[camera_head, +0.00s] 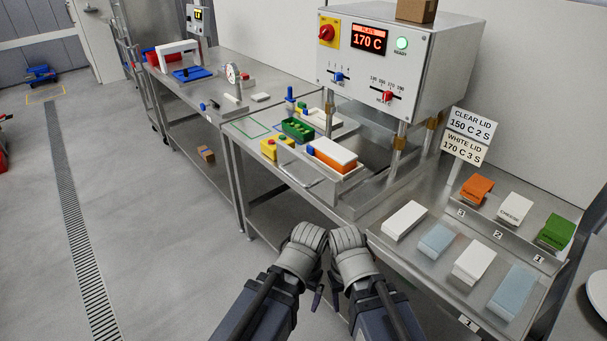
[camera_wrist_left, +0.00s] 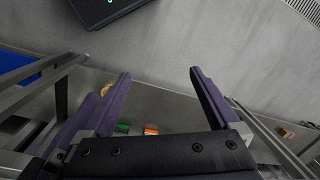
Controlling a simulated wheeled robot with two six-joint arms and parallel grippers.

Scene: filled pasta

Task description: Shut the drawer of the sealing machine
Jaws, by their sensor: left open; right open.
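The sealing machine (camera_head: 385,65) is a steel box on posts, with a display reading 170 C and a lit green lamp. Its drawer (camera_head: 350,178) is out at the front left, with a bar handle (camera_head: 297,174) on its near side.
At right, a side table holds white and pale-blue packs (camera_head: 436,240) and a lid sign (camera_head: 468,138). The floor (camera_head: 150,230) at left is clear.

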